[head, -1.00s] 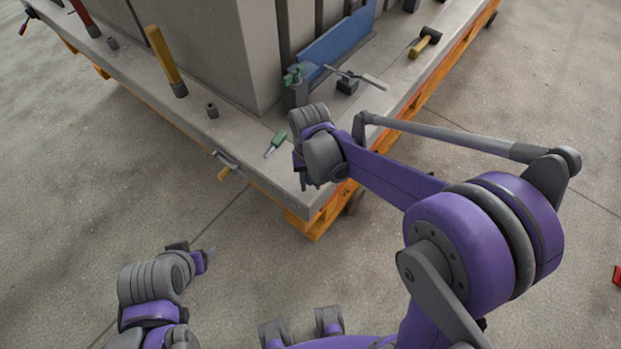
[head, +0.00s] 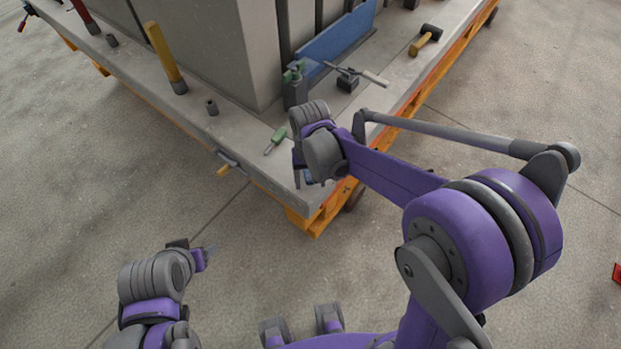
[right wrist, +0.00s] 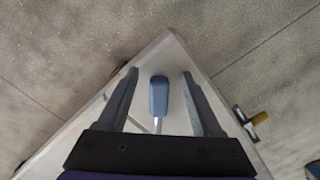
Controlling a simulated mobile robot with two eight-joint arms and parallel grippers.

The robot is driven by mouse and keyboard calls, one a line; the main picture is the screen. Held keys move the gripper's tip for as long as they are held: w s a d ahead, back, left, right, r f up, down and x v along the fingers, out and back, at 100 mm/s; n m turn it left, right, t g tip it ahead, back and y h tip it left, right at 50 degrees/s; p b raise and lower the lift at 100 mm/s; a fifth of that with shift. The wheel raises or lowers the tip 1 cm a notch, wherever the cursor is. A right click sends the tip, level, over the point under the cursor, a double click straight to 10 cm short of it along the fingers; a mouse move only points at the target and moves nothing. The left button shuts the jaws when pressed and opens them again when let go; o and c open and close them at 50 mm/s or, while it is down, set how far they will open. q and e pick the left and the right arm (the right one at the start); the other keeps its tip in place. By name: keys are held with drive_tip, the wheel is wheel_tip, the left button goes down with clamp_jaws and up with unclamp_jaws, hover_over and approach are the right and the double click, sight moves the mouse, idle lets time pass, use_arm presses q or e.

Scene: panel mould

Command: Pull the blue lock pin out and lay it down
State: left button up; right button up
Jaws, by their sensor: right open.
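The blue lock pin (right wrist: 159,97) has a blue handle and a thin metal shaft. In the right wrist view it appears to lie on the corner of the grey slab (right wrist: 172,62), between my right gripper's fingers. My right gripper (right wrist: 158,88) is open, with a finger apart on each side of the handle. In the head view the right gripper (head: 306,180) is over the slab's near corner, and my wrist hides most of the pin. My left gripper (head: 204,258) is low at the left, off the slab; its jaw state is unclear.
A green-handled pin (head: 275,140) lies on the slab close to my right wrist. A grey block with a blue panel (head: 335,42), a clamp-like tool (head: 350,78) and a mallet (head: 425,40) are behind. A handled fitting (head: 228,163) sticks out at the front edge.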

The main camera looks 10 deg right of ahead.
wheel_tip(320, 180, up, 11)
drive_tip(key=shift+w+p, duration=0.3)
drive_tip(key=shift+p, duration=0.15)
drive_tip(key=shift+f, duration=0.1)
drive_tip(key=s+d+f+t, duration=0.1)
drive_tip(key=s+d+t, duration=0.2)
drive_tip(key=s, duration=0.4)
drive_tip(key=s+d+f+n+t, duration=0.1)
drive_tip(key=s+d+f+t, duration=0.1)
drive_tip(key=s, duration=0.5)
drive_tip(key=shift+s+d+f+t, duration=0.25)
drive_tip(key=shift+s+d+t, duration=0.2)
drive_tip(key=shift+d, duration=0.55)
